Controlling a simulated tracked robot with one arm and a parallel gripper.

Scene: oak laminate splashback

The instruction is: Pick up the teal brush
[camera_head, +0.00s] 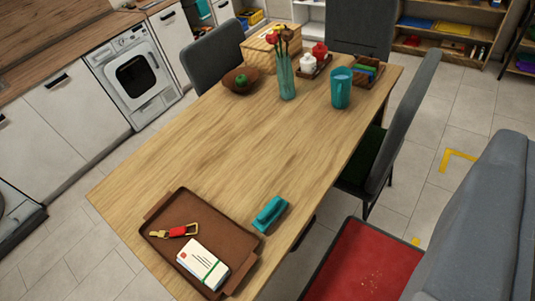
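The teal brush (269,214) lies on the wooden table (200,145), near its right edge, just to the right of the brown tray. It looks like a small block with a raised handle on top. My gripper is not in view, so I cannot see whether it is open or shut.
The brown tray (185,206) holds a red key fob (179,231) and a stack of white cards (203,263). A bowl (240,81), a teal vase (286,78) and a teal cup (341,88) stand at the far end. Chairs (405,125) flank the table. Its middle is clear.

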